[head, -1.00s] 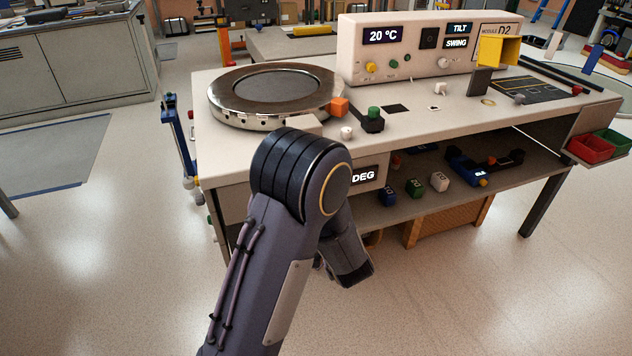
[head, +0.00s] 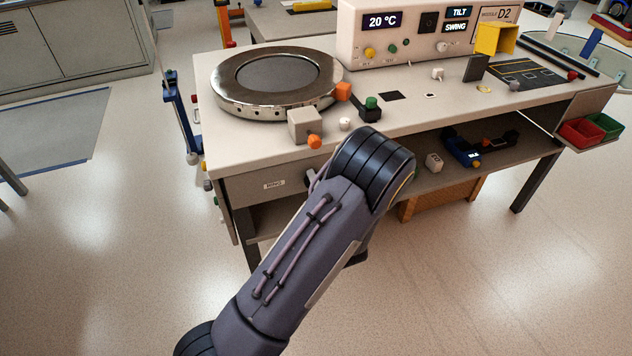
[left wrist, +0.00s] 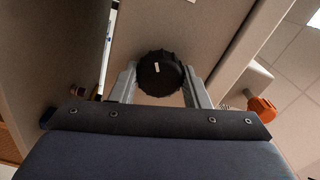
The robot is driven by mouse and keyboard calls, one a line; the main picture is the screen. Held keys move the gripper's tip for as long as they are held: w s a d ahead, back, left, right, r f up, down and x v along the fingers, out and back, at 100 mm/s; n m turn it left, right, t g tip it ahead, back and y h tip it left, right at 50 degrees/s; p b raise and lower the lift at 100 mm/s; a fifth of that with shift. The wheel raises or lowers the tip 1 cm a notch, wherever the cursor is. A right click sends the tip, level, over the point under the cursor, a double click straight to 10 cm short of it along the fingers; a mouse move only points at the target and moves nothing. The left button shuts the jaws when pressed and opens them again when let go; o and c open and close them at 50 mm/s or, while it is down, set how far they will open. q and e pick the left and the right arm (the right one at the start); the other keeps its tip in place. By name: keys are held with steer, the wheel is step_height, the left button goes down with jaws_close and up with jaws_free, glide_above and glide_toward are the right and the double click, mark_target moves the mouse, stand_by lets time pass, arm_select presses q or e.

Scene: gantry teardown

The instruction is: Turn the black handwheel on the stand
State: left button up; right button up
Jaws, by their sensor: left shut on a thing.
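The black handwheel (left wrist: 161,73) shows in the left wrist view as a dark, ribbed round wheel with a small pale mark near its middle. It sits against a beige surface. My left gripper (left wrist: 161,84) has one grey finger on each side of the wheel and is shut on it. In the head view my left arm reaches up to the front of the bench. Its gripper and the handwheel are hidden there behind the arm. My right gripper is not in view.
The bench (head: 225,135) carries a round metal plate (head: 230,102), a grey block (head: 300,123) with an orange knob (head: 314,142), and a control module (head: 348,50). The orange knob also shows in the left wrist view (left wrist: 262,108).

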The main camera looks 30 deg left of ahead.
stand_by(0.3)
arm_select(q)
steer(key=o, duration=1)
steer(key=v, duration=0.8)
steer(key=shift+a, duration=0.1)
